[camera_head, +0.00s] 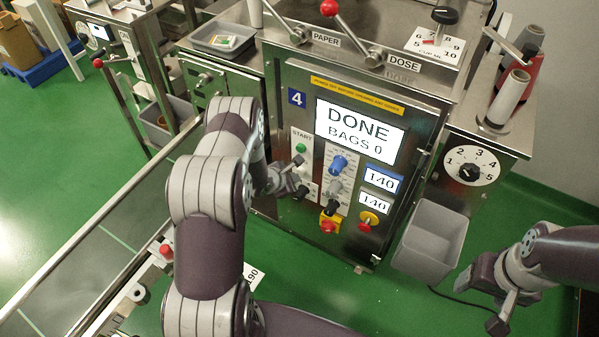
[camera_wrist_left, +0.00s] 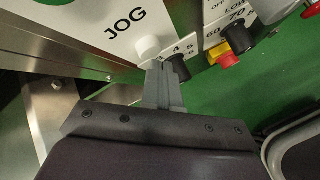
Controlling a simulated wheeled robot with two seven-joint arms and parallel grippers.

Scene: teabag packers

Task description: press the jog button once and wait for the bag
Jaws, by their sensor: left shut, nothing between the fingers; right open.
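The white jog button (camera_wrist_left: 147,47) sits beside the word JOG on the machine's white panel in the left wrist view. My left gripper (camera_wrist_left: 160,68) is shut and empty, its fingertips right at the button's lower edge; I cannot tell whether they touch it. The machine's screen (camera_head: 359,132) reads DONE, BAGS 0. My right gripper (camera_head: 505,312) is open and empty at the lower right.
A black knob (camera_wrist_left: 178,68) is close beside my left fingertips. A blue knob (camera_head: 338,164) and red-and-yellow switches (camera_head: 329,222) are to the right on the panel. An empty grey bin (camera_head: 431,240) hangs at the machine's right. A conveyor (camera_head: 95,255) runs along the left.

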